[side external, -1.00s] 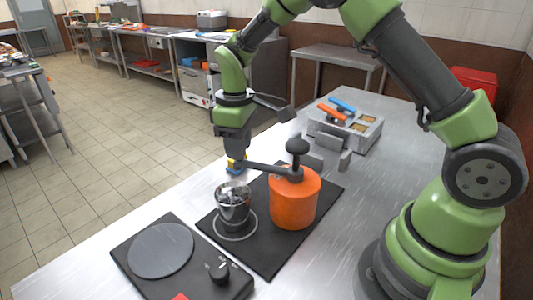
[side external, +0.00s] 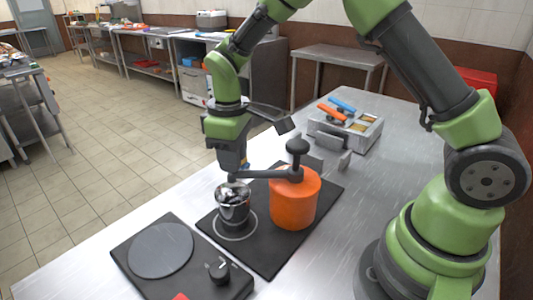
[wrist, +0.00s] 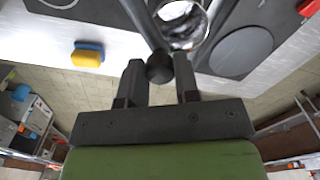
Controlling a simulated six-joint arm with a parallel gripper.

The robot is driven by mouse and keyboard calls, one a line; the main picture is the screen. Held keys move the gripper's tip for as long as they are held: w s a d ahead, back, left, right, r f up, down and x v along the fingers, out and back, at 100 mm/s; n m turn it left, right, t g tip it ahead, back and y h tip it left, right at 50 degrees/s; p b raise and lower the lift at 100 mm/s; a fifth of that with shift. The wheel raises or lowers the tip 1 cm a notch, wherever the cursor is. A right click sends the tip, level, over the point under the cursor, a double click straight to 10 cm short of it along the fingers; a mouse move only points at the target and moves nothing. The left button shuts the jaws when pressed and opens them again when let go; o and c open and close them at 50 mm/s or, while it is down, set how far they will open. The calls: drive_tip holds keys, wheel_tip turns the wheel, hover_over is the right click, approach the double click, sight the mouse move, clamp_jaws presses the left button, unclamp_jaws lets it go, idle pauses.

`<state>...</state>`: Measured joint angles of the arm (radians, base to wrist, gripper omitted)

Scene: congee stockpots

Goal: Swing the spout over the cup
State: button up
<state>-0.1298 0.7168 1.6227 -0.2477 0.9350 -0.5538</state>
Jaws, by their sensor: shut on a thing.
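An orange pot (side external: 294,203) with a dark knob on top stands on a black mat (side external: 268,255). Its dark grey spout (side external: 268,175) reaches left from the lid; it also shows in the wrist view (wrist: 146,28). A shiny metal cup (side external: 233,208) stands upright in front of the spout's end, inside a pale ring on the mat. My gripper (side external: 233,177) is shut on the spout's round end, just above and behind the cup in the side view. In the wrist view the cup (wrist: 182,22) shows beside the spout, just beyond my gripper (wrist: 160,72).
A flat black unit with a round grey plate (side external: 160,250) and a dark knob lies at the front left. A metal holder (side external: 346,132) with orange and blue handles stands at the back. A yellow and blue block (wrist: 88,54) lies near the table edge.

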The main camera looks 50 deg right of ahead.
drive_tip(key=shift+s+a, duration=0.8)
drive_tip(key=o, duration=0.5)
drive_tip(key=shift+r, duration=3.5)
drive_tip(key=shift+r, duration=0.1)
